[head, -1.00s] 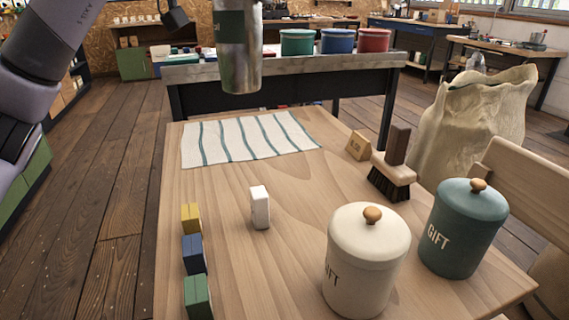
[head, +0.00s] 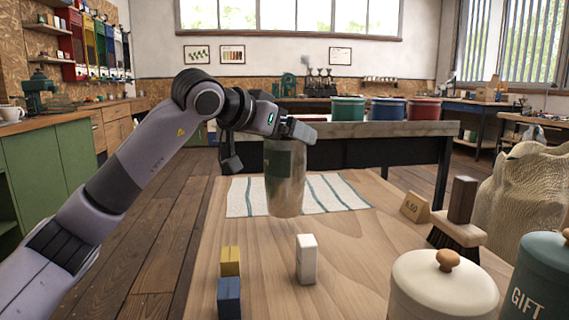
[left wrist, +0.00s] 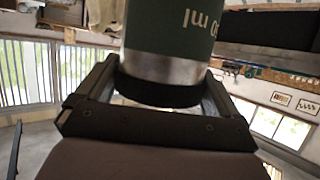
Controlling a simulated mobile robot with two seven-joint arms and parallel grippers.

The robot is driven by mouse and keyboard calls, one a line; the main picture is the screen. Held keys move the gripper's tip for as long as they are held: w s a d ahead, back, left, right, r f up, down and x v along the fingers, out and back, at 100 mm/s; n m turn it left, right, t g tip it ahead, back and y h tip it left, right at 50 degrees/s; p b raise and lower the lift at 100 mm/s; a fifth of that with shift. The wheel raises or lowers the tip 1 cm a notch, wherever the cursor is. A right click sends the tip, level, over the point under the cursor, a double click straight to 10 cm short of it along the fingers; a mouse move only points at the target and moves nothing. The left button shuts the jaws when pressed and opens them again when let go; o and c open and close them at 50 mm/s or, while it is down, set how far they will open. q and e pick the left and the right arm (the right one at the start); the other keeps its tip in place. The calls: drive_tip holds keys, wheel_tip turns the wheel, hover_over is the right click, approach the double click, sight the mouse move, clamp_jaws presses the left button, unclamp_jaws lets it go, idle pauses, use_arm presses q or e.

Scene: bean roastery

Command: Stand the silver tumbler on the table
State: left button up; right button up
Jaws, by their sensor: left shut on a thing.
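The silver tumbler (head: 285,192) has a metal body and a dark green band near its top. It is upright in the head view, in front of the striped cloth. My left gripper (head: 290,133) is shut on the tumbler at its upper end. In the left wrist view the tumbler (left wrist: 175,40) sits between the two fingers, with its dark rim between them. The wooden table (head: 345,260) lies below; I cannot tell whether the tumbler's base touches it. My right gripper is not in view.
A white block (head: 306,260) stands on the table in front of the tumbler. Yellow (head: 230,262) and blue (head: 229,298) blocks are at the left edge. A brush (head: 458,225), a price sign (head: 415,207), a cream canister (head: 445,290) and a teal canister (head: 540,280) stand at the right.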

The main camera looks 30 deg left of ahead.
use_arm(q)
wheel_tip(320, 180, down, 4)
drive_tip(key=shift+r+b, duration=0.15)
drive_tip(key=shift+b, duration=0.7)
drive_tip(key=shift+f, duration=0.3)
drive_tip(key=shift+r, duration=0.1)
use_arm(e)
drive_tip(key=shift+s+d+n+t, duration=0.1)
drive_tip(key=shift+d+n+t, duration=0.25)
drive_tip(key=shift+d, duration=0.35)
use_arm(q)
drive_tip(key=o, duration=1.2)
drive_tip(key=shift+s+a+r, duration=0.1)
drive_tip(key=shift+s+r, duration=0.1)
drive_tip(key=shift+s, duration=0.2)
drive_tip(key=p, duration=0.2)
approach(271, 148)
drive_tip(key=shift+a+x, duration=0.2)
drive_tip(key=shift+x, duration=0.8)
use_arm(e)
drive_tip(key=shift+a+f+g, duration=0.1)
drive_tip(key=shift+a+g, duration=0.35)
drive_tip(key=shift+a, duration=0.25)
